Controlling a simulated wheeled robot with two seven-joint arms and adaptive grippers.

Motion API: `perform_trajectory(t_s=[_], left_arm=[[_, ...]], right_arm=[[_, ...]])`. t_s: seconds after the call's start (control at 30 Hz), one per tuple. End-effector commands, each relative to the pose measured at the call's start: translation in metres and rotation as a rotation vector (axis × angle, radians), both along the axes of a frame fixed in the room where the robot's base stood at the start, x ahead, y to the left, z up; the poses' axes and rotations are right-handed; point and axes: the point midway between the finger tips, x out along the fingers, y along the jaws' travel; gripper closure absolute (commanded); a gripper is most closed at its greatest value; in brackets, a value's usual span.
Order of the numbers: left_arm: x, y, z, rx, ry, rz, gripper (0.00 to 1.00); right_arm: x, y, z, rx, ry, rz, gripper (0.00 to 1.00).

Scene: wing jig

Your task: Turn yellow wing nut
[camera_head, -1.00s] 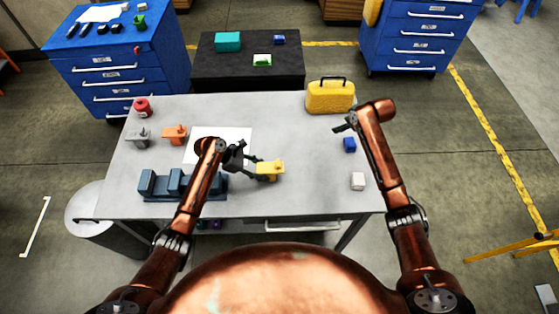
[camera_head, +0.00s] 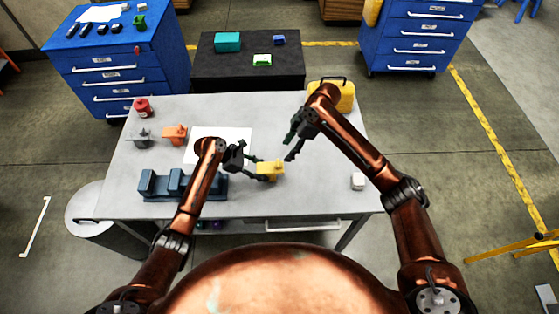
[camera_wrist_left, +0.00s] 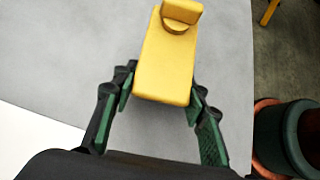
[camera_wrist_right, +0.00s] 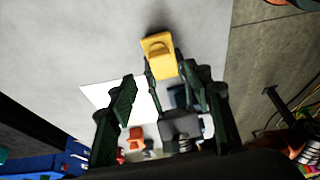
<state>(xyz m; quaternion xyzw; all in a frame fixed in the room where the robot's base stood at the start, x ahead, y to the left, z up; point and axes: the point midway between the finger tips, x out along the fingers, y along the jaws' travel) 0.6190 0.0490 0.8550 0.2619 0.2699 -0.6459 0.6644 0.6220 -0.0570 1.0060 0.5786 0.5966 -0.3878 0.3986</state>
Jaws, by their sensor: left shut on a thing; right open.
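The yellow wing nut (camera_head: 277,164) sits on top of a yellow block (camera_head: 266,175) near the middle of the table. My left gripper (camera_head: 259,169) is shut on the block's left end. In the left wrist view, its fingers (camera_wrist_left: 162,86) flank the near end of the block (camera_wrist_left: 165,65), with the wing nut (camera_wrist_left: 181,14) at the far end. My right gripper (camera_head: 289,150) is open above and to the right of the block, empty. In the right wrist view, the wing nut (camera_wrist_right: 158,43) lies beyond the open fingers (camera_wrist_right: 160,80).
A dark blue stepped fixture (camera_head: 160,186) stands at the table's front left. An orange part (camera_head: 174,134), a grey part (camera_head: 139,138) and a red can (camera_head: 142,107) stand behind it. A yellow case (camera_head: 346,94) is at the back, and a white cube (camera_head: 358,181) at the right.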

Motion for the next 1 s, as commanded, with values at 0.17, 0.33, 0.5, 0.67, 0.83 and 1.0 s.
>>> perform_trajectory(t_s=[0.17, 0.33, 0.5, 0.67, 0.83, 1.0], left_arm=[[0.000, 0.000, 0.001, -0.001, -0.001, 0.000, 0.99], [0.000, 0.000, 0.001, -0.001, -0.001, 0.000, 0.99], [0.000, 0.000, 0.001, -0.001, -0.001, 0.000, 0.99], [0.000, 0.000, 0.001, -0.001, -0.001, 0.000, 0.99], [0.001, 0.000, 0.001, -0.001, -0.001, 0.000, 0.99], [0.001, 0.000, 0.001, -0.001, -0.001, 0.000, 0.99]], right_arm=[[-0.001, 0.015, -0.035, 0.002, 0.004, -0.001, 0.54], [-0.001, 0.026, -0.061, 0.001, 0.002, -0.001, 0.54], [-0.001, 0.033, -0.078, 0.002, 0.000, -0.001, 0.54], [0.000, 0.035, -0.083, 0.002, -0.001, -0.003, 0.54], [0.000, 0.035, -0.084, 0.001, -0.001, -0.002, 0.54], [0.000, 0.035, -0.083, 0.001, -0.001, -0.002, 0.61]])
